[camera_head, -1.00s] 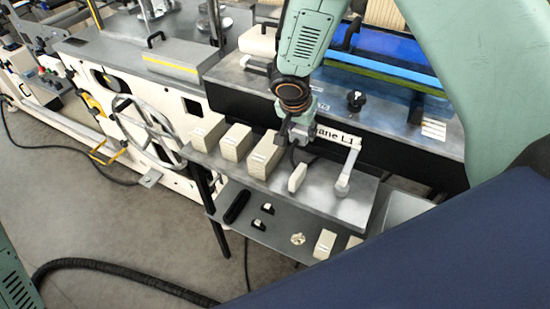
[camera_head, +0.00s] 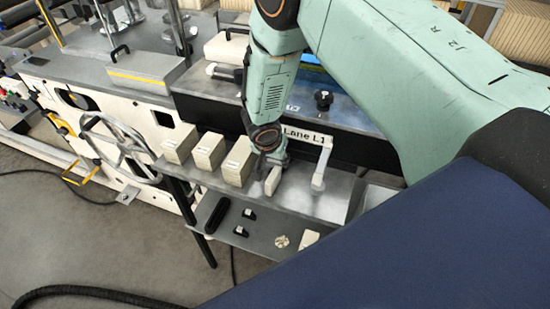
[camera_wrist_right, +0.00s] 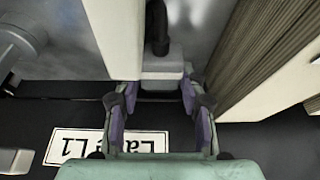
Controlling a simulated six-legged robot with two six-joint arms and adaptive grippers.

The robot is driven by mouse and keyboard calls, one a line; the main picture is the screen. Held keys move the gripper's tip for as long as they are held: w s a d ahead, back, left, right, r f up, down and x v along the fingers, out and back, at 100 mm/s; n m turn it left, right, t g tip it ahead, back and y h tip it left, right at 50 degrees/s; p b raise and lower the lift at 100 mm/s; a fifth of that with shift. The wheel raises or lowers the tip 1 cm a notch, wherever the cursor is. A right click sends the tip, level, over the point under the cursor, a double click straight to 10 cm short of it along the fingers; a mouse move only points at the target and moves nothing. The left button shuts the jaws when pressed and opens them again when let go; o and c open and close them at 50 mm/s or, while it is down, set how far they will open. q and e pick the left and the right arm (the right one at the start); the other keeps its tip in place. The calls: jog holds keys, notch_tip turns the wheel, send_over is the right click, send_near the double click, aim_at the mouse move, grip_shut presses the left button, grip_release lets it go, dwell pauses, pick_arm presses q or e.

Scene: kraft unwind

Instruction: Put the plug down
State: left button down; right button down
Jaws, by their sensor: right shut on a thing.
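My right gripper (camera_head: 272,160) is low over the upper metal shelf (camera_head: 315,202), between a cream block (camera_head: 238,160) and a thin white block (camera_head: 273,180). In the right wrist view my right gripper (camera_wrist_right: 158,100) is shut on the plug (camera_wrist_right: 162,66), a pale grey body with a black cable (camera_wrist_right: 157,25) leading away from it. The plug looks close to the shelf top, but I cannot tell whether it touches. In the head view the plug is hidden by the gripper. My left gripper is not in view.
In the wrist view the thin white block (camera_wrist_right: 112,38) and the striped block (camera_wrist_right: 250,60) flank the plug closely. A lower shelf (camera_head: 262,235) holds small black parts. Bare shelf shows right of the white block.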

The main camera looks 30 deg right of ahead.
jog(key=shift+a+f+b, duration=0.15)
jog(key=shift+a+b, duration=0.05)
jog(key=shift+b, duration=0.25)
jog(key=c, duration=0.8)
grip_release()
jog(key=shift+d, duration=0.15)
jog(key=shift+r+p, duration=0.3)
jog(key=shift+p, duration=0.25)
jog(key=v, duration=1.2)
